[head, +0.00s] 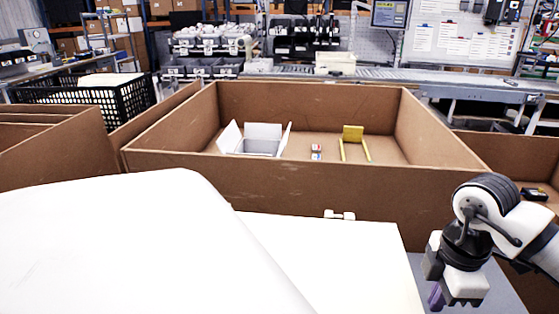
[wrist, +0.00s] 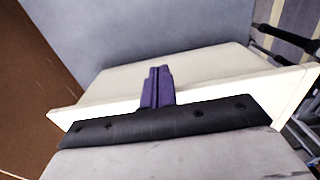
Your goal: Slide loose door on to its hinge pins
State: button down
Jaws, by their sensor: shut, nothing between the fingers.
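A flat cream-white panel (head: 335,262) lies in the lower middle of the head view, and I take it to be the loose door or its cabinet; I cannot tell which. A small white fitting (head: 340,215) shows at its far edge, perhaps a hinge part. My gripper (head: 437,296) is right of the panel, pointing down, its purple fingers together and empty. In the wrist view the shut fingers (wrist: 157,88) show against a cream-white slab (wrist: 215,75), apparently the same panel; contact is unclear. No hinge pins can be made out.
A big open cardboard bin (head: 300,183) stands beyond the panel, holding a white open box (head: 262,146), small items (head: 316,152) and a yellow stand-like object (head: 353,134). A black crate (head: 125,105) is at left. Grey surface (head: 440,270) shows around my gripper.

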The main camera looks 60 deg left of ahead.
aim_at(416, 300)
jog(key=shift+f, duration=0.1)
dwell(0.5)
jog(key=shift+s+a+b, duration=0.15)
jog(key=shift+s+b, duration=0.05)
jog(key=shift+b, duration=0.45)
jog(key=shift+f+b, duration=0.15)
jog(key=shift+b, duration=0.2)
jog(key=shift+s+a, duration=0.1)
jog(key=shift+s, duration=0.05)
jog(key=shift+s+a+b, duration=0.45)
jog(key=shift+s+a, duration=0.5)
jog(key=shift+s, duration=0.25)
jog(key=shift+w+d, duration=0.1)
jog(key=shift+w, duration=0.05)
